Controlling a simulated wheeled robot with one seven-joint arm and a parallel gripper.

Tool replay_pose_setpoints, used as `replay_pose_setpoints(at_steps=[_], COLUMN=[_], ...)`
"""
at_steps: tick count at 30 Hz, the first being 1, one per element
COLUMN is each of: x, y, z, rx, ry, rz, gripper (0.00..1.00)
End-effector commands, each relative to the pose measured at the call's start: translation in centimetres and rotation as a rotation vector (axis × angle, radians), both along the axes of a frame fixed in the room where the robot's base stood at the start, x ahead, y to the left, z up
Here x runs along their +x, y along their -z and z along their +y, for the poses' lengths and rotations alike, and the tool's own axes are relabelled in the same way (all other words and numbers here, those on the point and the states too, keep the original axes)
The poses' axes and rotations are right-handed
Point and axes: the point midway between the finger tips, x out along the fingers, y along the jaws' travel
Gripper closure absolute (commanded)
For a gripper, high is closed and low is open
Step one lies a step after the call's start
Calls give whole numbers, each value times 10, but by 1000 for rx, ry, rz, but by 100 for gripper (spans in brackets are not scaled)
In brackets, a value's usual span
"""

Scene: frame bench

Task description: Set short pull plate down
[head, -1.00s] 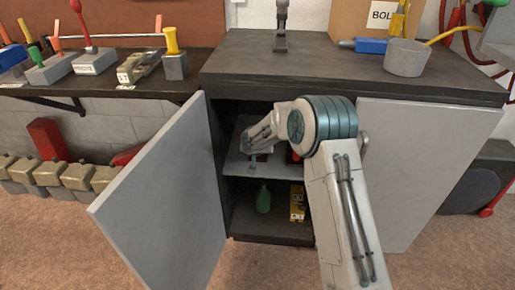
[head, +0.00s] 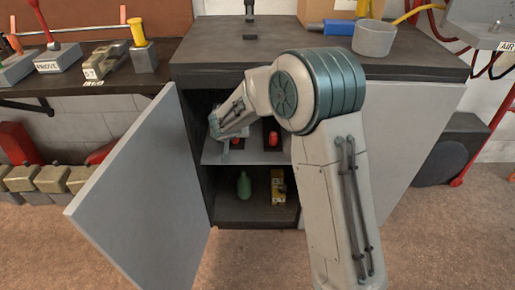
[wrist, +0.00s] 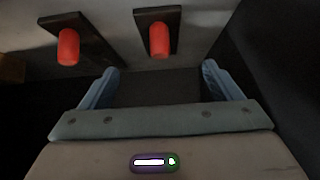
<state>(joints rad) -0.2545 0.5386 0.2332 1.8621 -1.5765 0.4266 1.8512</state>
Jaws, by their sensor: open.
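Two dark plates with red handles lie on the cabinet's middle shelf (head: 225,158). In the wrist view, one plate (wrist: 142,22) is centred just beyond my fingertips, and the other plate (wrist: 51,24) is to the left and looks slightly longer. I cannot tell for sure which is the short pull plate. In the head view, one red handle (head: 236,142) is beside my fingers and the other (head: 273,138) is to the right. My gripper (wrist: 160,69) is open with nothing between its fingers. In the head view my wrist partly hides it.
The left cabinet door (head: 140,190) and right door (head: 415,130) stand open on either side of my arm. A green bottle (head: 244,186) and a yellow item (head: 278,187) stand on the lower shelf. The dark worktop (head: 290,53) is above my gripper.

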Motion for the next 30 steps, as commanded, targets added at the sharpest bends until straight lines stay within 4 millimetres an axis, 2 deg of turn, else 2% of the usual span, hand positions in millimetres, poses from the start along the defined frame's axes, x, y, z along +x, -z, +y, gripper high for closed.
replay_pose_setpoints(at_steps=[5, 8, 11, 15, 18, 20, 21, 24, 27, 30], x=[-4, -15, -40, -98, -148, -180, -202, -254, -298, -328], y=[-6, -21, -42, -67, -76, -79, -80, -81, -79, -77], z=[-9, -38, -85, -150, -185, -201, -209, -219, -219, -213], rx=[-15, -66, -142, -234, -260, -257, -247, -198, -127, -60], ry=[12, 47, 100, 165, 188, 189, 183, 147, 90, 30], rz=[3, 17, 64, 188, 303, 374, 423, 532, 611, 656], gripper=[15, 15, 15, 15, 15, 15, 15, 15, 15, 15])
